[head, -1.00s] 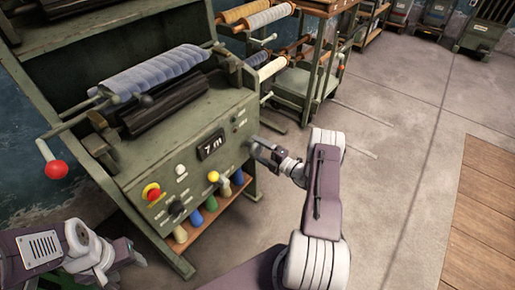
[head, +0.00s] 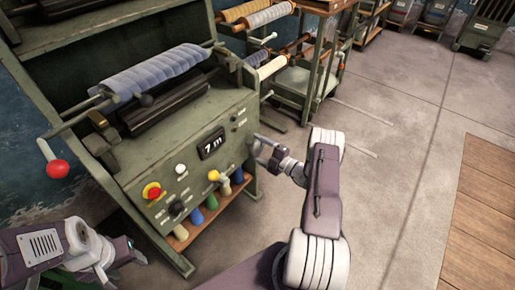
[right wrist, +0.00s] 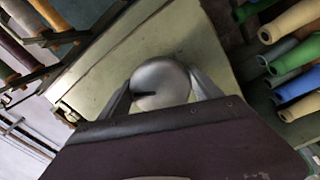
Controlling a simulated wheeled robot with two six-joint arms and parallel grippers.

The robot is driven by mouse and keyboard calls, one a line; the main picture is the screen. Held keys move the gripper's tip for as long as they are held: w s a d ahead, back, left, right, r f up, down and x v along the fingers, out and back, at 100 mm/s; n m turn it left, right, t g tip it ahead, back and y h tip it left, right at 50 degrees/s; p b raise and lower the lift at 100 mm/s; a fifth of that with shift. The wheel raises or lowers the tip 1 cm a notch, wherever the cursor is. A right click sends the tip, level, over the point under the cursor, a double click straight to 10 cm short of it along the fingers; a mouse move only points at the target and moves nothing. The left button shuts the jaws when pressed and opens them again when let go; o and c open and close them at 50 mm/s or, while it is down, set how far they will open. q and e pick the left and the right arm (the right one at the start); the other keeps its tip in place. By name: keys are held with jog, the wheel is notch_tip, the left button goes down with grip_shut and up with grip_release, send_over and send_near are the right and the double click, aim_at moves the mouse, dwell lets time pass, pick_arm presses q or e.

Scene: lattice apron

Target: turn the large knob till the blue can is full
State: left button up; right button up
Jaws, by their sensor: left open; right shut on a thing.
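A round grey metal knob (right wrist: 160,84) with a dark pointer slot toward the left fills the middle of the right wrist view. My right gripper (right wrist: 160,92) is shut on it, one finger on each side. In the head view my right gripper (head: 261,148) is at the right side of the green machine (head: 225,115), and the knob is not clear there. My left gripper (head: 140,260) is open and empty at the lower left, apart from the machine. The machine's display (head: 212,144) reads 7 m. I cannot make out a blue can for certain.
The machine front has a red button (head: 152,191), a white button (head: 180,169), a yellow-topped lever (head: 214,176) and a small black knob (head: 176,208). Coloured cones (head: 210,201) sit on its low shelf. A red-ball lever (head: 57,169) stands left. The floor (head: 400,130) at right is clear.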

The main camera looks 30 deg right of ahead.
jog(key=o, duration=1.4)
jog(key=shift+s, duration=0.1)
jog(key=shift+s+d, duration=0.25)
jog(key=shift+s, duration=0.1)
jog(key=p+v, duration=0.2)
jog(key=v, duration=0.6)
jog(key=shift+s, duration=0.1)
